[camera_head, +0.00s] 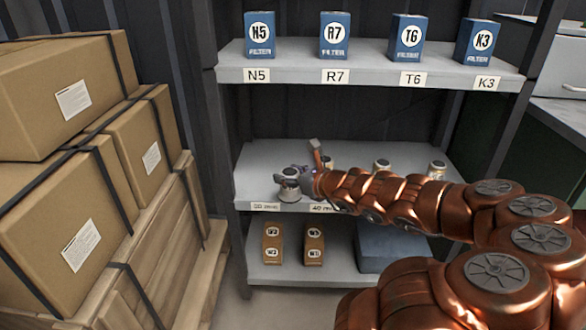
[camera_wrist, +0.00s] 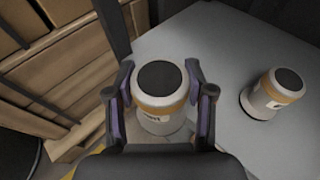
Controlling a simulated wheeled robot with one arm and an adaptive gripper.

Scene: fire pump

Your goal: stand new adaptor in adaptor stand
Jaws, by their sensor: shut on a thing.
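My gripper (camera_head: 293,174) is at the left front of the middle shelf (camera_head: 262,160). In the wrist view the gripper (camera_wrist: 160,88) has its two fingers closed on opposite sides of a white adaptor (camera_wrist: 160,118) with an orange band and a dark round top. This adaptor (camera_head: 289,190) also shows below the fingers in the head view, upright, above the shelf's front labels. I cannot tell whether its base touches the shelf. A second, similar adaptor (camera_wrist: 270,94) stands on the shelf to the right. I cannot make out an adaptor stand.
More small canisters (camera_head: 437,169) stand along the middle shelf, partly behind my arm. Blue filter boxes (camera_head: 333,36) line the top shelf. Brown boxes (camera_head: 272,243) and a blue-grey case (camera_head: 385,250) are on the bottom shelf. Stacked cartons (camera_head: 70,95) crowd the left side.

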